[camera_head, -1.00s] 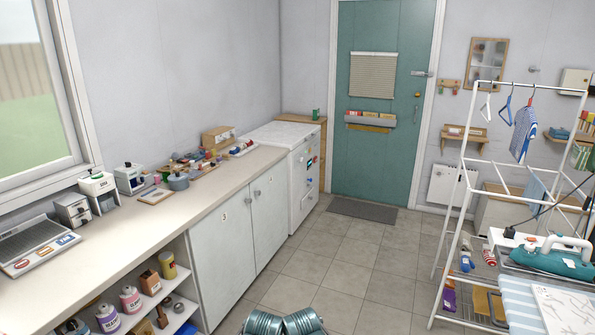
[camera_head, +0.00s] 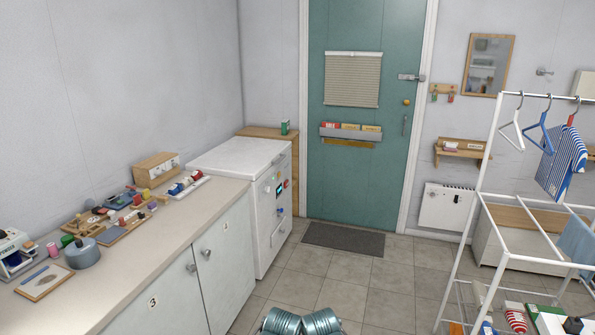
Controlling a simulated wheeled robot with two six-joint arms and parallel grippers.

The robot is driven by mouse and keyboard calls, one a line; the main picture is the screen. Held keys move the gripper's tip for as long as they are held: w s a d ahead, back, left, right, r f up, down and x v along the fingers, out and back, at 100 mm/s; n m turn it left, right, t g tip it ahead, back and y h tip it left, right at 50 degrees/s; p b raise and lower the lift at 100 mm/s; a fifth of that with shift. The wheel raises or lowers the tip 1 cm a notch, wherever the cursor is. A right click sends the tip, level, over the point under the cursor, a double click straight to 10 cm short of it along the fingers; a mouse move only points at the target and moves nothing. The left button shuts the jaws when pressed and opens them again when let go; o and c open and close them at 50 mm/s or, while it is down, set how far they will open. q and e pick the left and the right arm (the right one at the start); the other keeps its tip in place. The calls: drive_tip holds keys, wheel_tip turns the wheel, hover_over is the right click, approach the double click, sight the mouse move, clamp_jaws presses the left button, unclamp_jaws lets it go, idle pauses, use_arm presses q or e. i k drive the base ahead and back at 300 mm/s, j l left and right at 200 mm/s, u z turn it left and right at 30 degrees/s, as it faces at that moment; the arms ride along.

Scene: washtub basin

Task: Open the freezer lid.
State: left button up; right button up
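The freezer (camera_head: 262,212) is a white chest-like unit at the far end of the counter, left of the teal door. Its white lid (camera_head: 238,154) lies flat and shut on top. Small coloured magnets and a handle-like fitting show on the side facing the room. Neither of my grippers is in view. Only two ribbed metallic parts, which seem to be my own, show at the bottom edge, apart from the freezer.
A long counter (camera_head: 190,215) with cabinet doors runs along the left, cluttered with small items. A wooden stand (camera_head: 270,132) is behind the freezer. Grey mat (camera_head: 343,239) lies before the teal door (camera_head: 365,170). A white drying rack (camera_head: 478,190) stands right. The tiled floor between is clear.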

sight(240, 157)
drive_tip(key=i, duration=0.95)
drive_tip(key=i+z, duration=0.1)
drive_tip(key=i, duration=0.8)
drive_tip(key=i+j+z, duration=0.15)
drive_tip(key=i+z, duration=0.2)
drive_tip(key=i+j+z, duration=0.35)
drive_tip(key=i, duration=0.2)
drive_tip(key=i+j+z, duration=0.3)
drive_tip(key=i, duration=0.15)
drive_tip(key=i+j, duration=0.15)
drive_tip(key=j, duration=0.2)
drive_tip(key=i+j, duration=0.1)
drive_tip(key=j, duration=0.25)
drive_tip(key=i+z, duration=0.05)
